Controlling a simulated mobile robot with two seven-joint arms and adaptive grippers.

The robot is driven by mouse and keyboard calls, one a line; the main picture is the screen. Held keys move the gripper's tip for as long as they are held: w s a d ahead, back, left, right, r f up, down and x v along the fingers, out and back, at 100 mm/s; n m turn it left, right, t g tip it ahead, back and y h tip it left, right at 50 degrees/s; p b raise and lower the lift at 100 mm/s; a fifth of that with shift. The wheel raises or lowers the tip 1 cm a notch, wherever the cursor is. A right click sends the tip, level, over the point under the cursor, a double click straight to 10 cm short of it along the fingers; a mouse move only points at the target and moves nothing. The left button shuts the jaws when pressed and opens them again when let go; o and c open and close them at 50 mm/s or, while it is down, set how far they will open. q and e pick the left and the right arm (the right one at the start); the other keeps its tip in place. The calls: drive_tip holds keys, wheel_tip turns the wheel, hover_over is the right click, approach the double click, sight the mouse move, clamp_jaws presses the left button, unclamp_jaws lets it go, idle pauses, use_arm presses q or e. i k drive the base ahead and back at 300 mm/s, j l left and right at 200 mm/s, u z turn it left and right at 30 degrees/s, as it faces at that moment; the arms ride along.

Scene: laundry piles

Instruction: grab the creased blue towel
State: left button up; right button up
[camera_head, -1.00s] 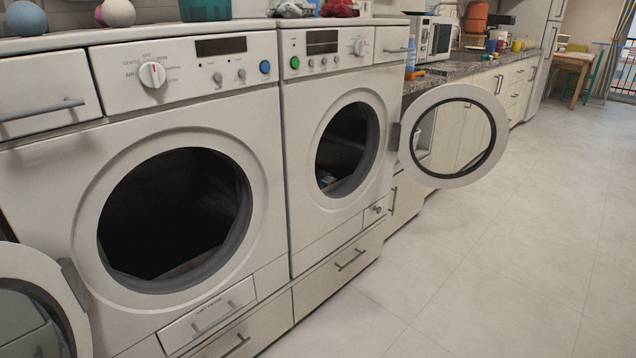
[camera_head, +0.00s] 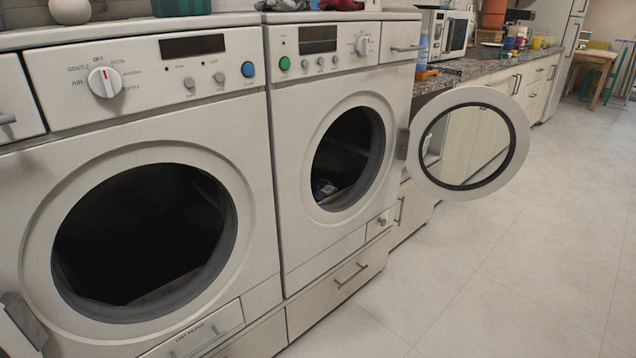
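No creased blue towel can be made out for certain. A small dark blue and white item (camera_head: 325,187) lies inside the drum of the right machine (camera_head: 290,236), low in its round opening; it is too small and dark to tell what it is. The right machine's round door (camera_head: 416,172) stands wide open to the right. The left machine (camera_head: 262,215) also has an open round opening, and its drum (camera_head: 140,235) looks dark and empty. Neither of my grippers is in view.
A counter with a microwave (camera_head: 446,33) runs back to the right. The tiled floor (camera_head: 500,270) at right is clear.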

sight(321, 188)
drive_tip(key=i+l+u, duration=0.2)
drive_tip(key=i+l, duration=0.7)
drive_tip(key=k+l, duration=0.05)
drive_tip(key=l, duration=0.05)
